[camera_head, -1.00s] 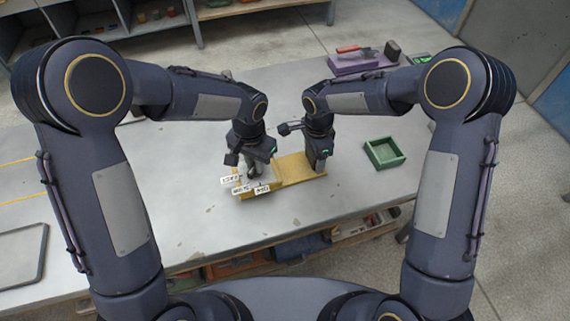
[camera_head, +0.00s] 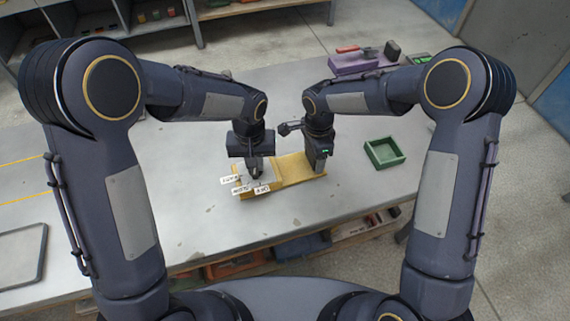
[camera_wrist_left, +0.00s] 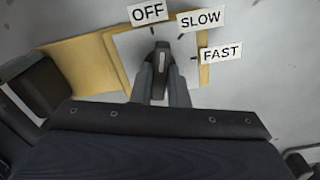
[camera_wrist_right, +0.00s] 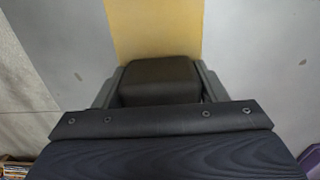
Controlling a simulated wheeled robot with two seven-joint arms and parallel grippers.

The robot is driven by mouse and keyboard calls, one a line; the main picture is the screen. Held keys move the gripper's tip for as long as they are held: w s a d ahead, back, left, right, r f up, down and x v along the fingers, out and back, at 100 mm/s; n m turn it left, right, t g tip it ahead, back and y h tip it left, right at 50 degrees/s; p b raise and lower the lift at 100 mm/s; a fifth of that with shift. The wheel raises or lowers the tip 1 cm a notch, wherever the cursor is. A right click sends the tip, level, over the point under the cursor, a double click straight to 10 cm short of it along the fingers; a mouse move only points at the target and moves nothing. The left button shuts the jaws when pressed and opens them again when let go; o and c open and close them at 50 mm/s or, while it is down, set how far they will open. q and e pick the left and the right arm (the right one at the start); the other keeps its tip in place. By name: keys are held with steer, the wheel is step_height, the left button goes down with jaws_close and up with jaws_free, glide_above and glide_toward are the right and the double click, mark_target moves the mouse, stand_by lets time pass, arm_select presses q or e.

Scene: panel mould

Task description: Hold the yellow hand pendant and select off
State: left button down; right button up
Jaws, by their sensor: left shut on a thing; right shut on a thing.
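The yellow hand pendant (camera_head: 293,168) lies on the grey bench, its yellow body also filling the top middle of the right wrist view (camera_wrist_right: 155,30). My left gripper (camera_head: 255,172) is shut on the dark selector knob (camera_wrist_left: 161,62) on the pendant's pale plate, one finger on each side. The knob's light mark points up in the left wrist view, roughly toward the OFF label (camera_wrist_left: 148,12) and left of SLOW (camera_wrist_left: 202,18) and FAST (camera_wrist_left: 221,52). My right gripper (camera_head: 317,168) is shut on the dark block (camera_wrist_right: 160,82) at the pendant's other end.
A green open tray (camera_head: 384,153) stands to the right of the pendant. A purple box (camera_head: 357,63) with a red-handled tool is at the back. A dark-rimmed flat tray (camera_head: 22,256) lies at the left. The bench around the pendant is clear.

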arm_select(q)
steer(key=shift+n, duration=1.5)
steer(key=c, duration=1.4)
jaws_free()
step_height(320, 180, up, 12)
arm_select(e)
steer(key=o, duration=1.4)
steer(key=shift+c, duration=0.2)
